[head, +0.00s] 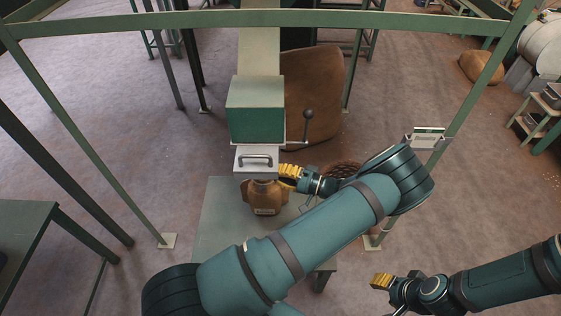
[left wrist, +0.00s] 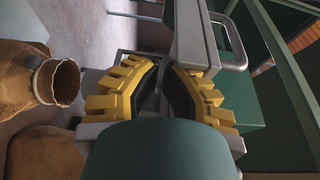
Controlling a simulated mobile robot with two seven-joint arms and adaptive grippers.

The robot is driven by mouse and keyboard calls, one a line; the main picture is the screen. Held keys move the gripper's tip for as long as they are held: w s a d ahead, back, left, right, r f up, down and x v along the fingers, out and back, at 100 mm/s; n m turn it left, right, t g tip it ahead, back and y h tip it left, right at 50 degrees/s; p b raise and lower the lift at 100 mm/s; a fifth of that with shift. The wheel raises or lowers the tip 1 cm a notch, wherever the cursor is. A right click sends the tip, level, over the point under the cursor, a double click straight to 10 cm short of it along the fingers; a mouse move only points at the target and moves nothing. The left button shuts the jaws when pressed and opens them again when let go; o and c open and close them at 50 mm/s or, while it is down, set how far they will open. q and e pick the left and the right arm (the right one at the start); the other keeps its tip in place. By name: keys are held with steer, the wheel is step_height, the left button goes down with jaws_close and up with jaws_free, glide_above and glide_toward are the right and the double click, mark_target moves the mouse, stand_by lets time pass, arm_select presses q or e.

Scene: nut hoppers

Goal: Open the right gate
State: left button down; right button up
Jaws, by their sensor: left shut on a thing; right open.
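One hopper gate shows: a pale grey panel (head: 256,160) with a bar handle (head: 256,157) on its front, below a green box (head: 256,118). In the left wrist view the panel (left wrist: 187,38) and its handle (left wrist: 233,48) are at the top right. My left gripper (head: 290,173), with yellow fingers, is at the panel's lower right corner. It also shows in the left wrist view (left wrist: 162,85), closed beside the panel's lower edge; the contact itself is hidden. My right gripper (head: 383,281) is open and empty, low at the right.
A brown sack (head: 264,198) stands below the gate on a grey-green table (head: 220,215). Its open mouth shows in the left wrist view (left wrist: 67,82). A lever with a dark knob (head: 308,114) sticks out right of the green box. Green frame posts (head: 85,130) stand around.

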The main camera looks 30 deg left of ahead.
arm_select(q)
steer(key=s+d, duration=0.2)
steer(key=s, duration=0.1)
steer(key=shift+s, duration=0.25)
